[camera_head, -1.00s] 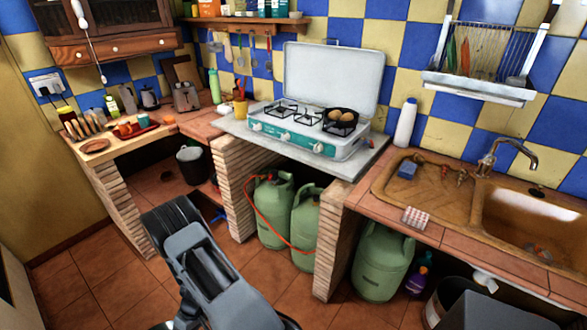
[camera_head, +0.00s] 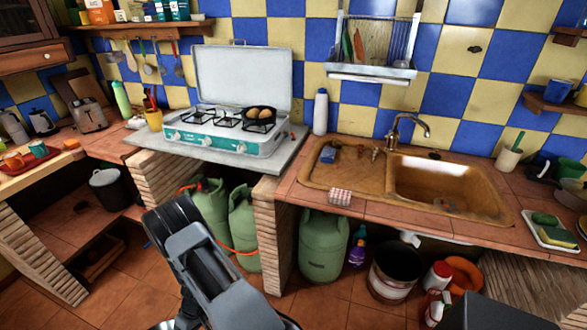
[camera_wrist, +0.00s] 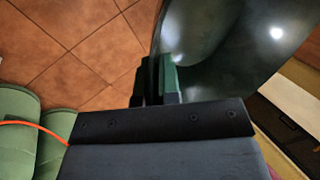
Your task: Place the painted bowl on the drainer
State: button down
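In the head view my arm hides the gripper and bowl.
A stove (camera_head: 225,128) with a pan of eggs stands left of the drainer. Below the drainer are a white bottle (camera_head: 321,112) and the brown sink (camera_head: 445,187). Green gas bottles (camera_head: 323,245) stand under the counter. The floor in front is partly clear.

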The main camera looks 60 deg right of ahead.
aim_at(353, 175)
jog(key=z, duration=1.9)
